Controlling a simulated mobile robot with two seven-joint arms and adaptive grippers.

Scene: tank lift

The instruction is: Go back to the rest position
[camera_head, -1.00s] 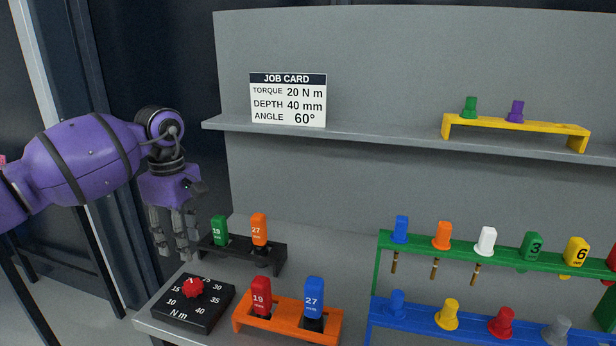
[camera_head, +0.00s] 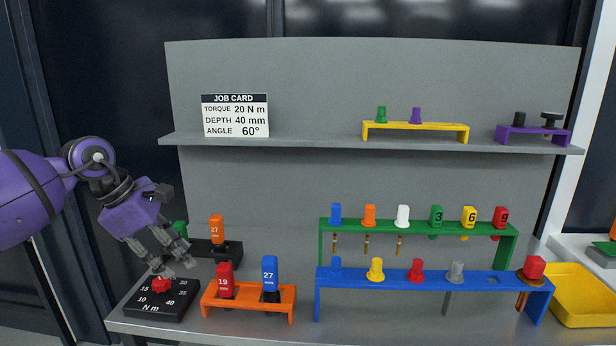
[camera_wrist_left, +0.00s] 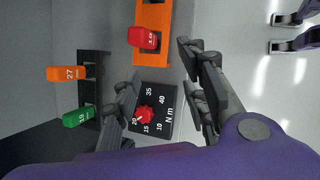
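My left gripper (camera_head: 172,265) hangs above and just behind the red knob (camera_head: 161,284) of the black torque dial (camera_head: 150,304). Its fingers are spread and nothing is between them; the left wrist view also shows them apart (camera_wrist_left: 160,68). In that view the knob (camera_wrist_left: 144,114) lies below the fingers, near the "20" mark; I cannot tell whether any finger touches it. The job card (camera_head: 235,116) on the shelf reads torque 20 N m, depth 40 mm, angle 60°.
An orange holder (camera_head: 248,303) with red 19 and blue 27 sockets stands right of the dial. A black holder (camera_head: 230,252) is behind my gripper. Green (camera_head: 420,226) and blue (camera_head: 435,280) racks hold several tools. A yellow bin (camera_head: 580,295) is at the right.

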